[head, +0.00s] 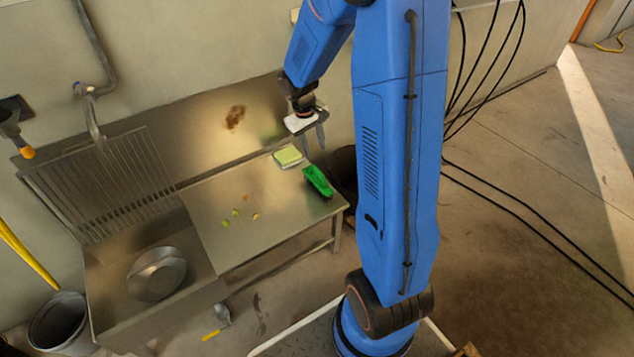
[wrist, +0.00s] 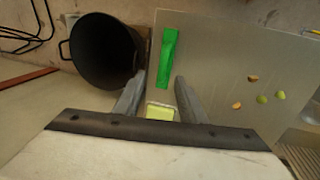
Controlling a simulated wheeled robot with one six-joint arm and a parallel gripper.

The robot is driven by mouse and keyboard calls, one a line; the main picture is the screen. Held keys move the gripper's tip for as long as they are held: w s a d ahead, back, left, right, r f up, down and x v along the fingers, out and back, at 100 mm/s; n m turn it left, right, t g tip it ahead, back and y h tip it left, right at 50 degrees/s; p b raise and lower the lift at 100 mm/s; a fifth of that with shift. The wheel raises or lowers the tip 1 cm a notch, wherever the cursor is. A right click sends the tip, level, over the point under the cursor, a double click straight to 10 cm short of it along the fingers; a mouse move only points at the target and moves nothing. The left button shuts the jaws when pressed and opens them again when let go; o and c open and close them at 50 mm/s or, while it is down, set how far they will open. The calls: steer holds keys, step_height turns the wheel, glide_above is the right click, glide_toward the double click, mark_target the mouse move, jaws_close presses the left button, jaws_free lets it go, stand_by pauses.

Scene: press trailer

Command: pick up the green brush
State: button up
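The green brush (head: 318,182) lies on the metal counter near its right end. In the wrist view the brush (wrist: 168,56) lies beyond the fingertips, lengthwise to the view and a little right of centre. My gripper (head: 312,143) is above the back right of the counter, apart from the brush. In the wrist view its two fingers (wrist: 159,80) are spread with nothing held between them.
A yellow-green sponge (head: 288,157) lies beside the brush; in the wrist view the sponge (wrist: 160,111) shows between the fingers. A dark bin (wrist: 103,50) stands beside the counter (head: 270,210). Several small scraps (head: 237,213) lie on it. A sink with a pan (head: 157,274) is at left.

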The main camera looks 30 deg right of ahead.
mark_target(319, 172)
steer(key=f, duration=0.2)
steer(key=d+f, duration=0.1)
steer(key=f, duration=0.5)
steer(key=shift+d+f, duration=0.1)
steer(key=shift+d, duration=0.2)
steer(key=shift+s+d+f, duration=0.15)
steer(key=shift+f, duration=2.5)
steer(key=shift+c, duration=0.2)
jaws_close()
